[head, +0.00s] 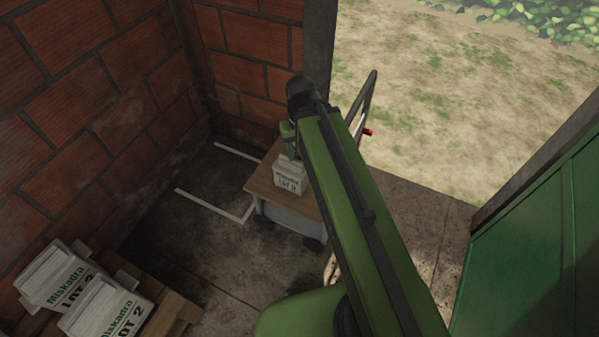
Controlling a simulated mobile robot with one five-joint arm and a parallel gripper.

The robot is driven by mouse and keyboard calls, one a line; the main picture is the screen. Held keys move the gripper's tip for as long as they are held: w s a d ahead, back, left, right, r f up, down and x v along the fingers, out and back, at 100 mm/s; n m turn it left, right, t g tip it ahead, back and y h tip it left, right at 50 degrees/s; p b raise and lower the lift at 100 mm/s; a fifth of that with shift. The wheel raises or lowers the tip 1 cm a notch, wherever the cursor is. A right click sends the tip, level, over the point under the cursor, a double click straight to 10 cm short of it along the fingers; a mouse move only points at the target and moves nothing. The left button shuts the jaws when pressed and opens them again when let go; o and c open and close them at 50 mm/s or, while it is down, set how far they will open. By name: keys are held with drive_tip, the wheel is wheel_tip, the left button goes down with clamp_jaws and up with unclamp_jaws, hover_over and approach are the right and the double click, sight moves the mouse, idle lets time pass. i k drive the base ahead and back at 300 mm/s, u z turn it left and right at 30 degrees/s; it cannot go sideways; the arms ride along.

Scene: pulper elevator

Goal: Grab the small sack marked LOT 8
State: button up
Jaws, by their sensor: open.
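A small white sack (289,179) with dark print stands on the wooden top of a small cart (263,183). Its lower line of print starts with LOT, but the number is too small to read surely. My green arm reaches out over the cart and bends down at its far end. My gripper (292,152) is open, just above and behind the top of the sack. Its fingertips are small and partly hidden, so I cannot tell whether they touch the sack.
Larger white sacks marked Miskadra (62,278), one reading LOT 2 (105,310), lie on a wooden pallet (178,308) at the lower left. Brick walls (95,85) close the left and back. A green door (535,235) stands right. Floor between pallet and cart is clear.

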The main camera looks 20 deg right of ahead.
sight(291, 176)
drive_tip(key=z, duration=1.15)
drive_tip(key=k, duration=0.1)
drive_tip(key=u, duration=2.75)
drive_tip(key=i, duration=1)
drive_tip(key=z, duration=0.55)
